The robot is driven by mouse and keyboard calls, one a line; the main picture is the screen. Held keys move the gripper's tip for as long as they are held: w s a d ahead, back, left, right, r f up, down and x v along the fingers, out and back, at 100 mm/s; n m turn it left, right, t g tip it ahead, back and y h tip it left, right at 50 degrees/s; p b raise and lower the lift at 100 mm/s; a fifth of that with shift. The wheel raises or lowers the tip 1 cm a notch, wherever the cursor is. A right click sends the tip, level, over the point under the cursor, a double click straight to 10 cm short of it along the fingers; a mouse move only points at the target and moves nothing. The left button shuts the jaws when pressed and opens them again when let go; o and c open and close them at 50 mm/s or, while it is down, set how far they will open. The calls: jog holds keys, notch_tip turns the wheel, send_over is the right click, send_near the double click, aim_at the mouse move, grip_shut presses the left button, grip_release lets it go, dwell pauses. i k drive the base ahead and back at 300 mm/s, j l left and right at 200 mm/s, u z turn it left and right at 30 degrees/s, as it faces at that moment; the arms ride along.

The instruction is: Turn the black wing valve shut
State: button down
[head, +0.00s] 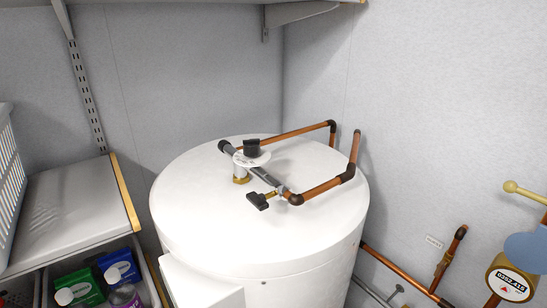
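A white cylindrical tank (190,215) fills the middle of the head view, with pipework on its top. One black wing-shaped handle (252,147) stands over a white disc (262,160) near the back of the top. A second black handle (258,200) sits nearer the front, on a short brass stem off the pipe. I cannot tell from this view which of the two is the wing valve of the task, or whether either is open or shut. My gripper is not in view.
Copper pipes (322,188) rise from the tank top towards the right wall. A shelf (75,215) with a white basket (10,185) and bottles below stands at left. A meter (510,282) with a blue lid (526,251) and a cream knob (511,187) are at right.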

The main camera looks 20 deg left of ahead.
aim_at(259, 201)
jog(key=u, duration=1.3)
